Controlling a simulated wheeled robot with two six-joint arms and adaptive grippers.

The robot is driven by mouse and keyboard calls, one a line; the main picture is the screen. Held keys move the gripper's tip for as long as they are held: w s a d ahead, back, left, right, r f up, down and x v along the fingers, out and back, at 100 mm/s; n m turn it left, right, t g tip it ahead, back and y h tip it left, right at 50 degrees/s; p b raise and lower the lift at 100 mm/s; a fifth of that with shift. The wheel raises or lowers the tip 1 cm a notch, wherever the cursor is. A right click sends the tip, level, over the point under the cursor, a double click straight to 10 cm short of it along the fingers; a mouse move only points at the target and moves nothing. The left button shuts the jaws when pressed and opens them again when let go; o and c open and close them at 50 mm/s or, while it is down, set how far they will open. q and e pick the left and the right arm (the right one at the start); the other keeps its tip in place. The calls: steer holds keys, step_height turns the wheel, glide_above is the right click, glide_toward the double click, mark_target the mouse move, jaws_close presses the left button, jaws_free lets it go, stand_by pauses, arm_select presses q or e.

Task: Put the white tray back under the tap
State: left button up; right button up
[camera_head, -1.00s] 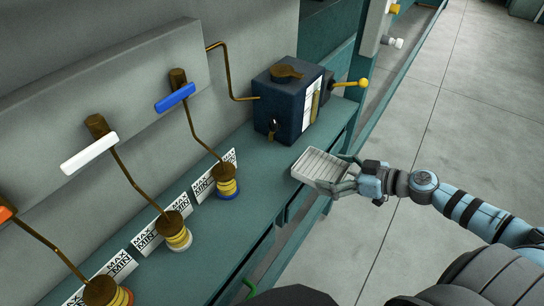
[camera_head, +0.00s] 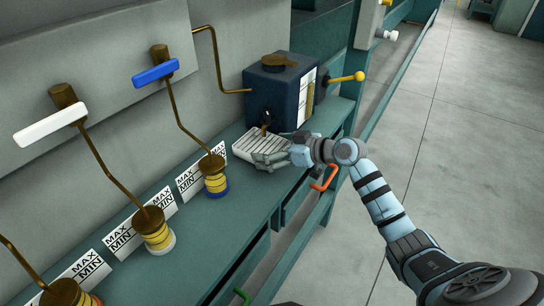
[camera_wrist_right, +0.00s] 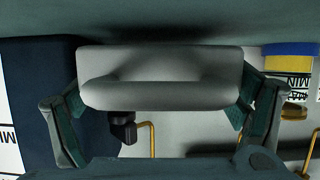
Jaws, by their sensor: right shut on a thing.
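The white ribbed tray (camera_head: 259,145) is at the front of the dark blue tank (camera_head: 275,92), low over the teal shelf. The tank's small dark tap (camera_head: 266,119) is just above the tray's far side. I cannot tell whether the tray touches the shelf. My right gripper (camera_head: 284,155) is shut on the tray's near right end. In the right wrist view the tray (camera_wrist_right: 160,93) fills the space between the two fingers, and the black tap (camera_wrist_right: 122,128) shows behind it. My left gripper is out of view.
Several brass pipes with yellow-banded fittings, such as the blue-based one (camera_head: 214,175), stand on the shelf (camera_head: 205,225) to the left. A yellow-knobbed lever (camera_head: 345,78) sticks out right of the tank. An orange handle (camera_head: 325,178) sits below the shelf edge. The floor at right is clear.

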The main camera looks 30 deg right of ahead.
steer(key=shift+f, duration=0.8)
steer(key=shift+r, duration=0.2)
steer(key=shift+f, duration=0.1)
steer(key=o, duration=1)
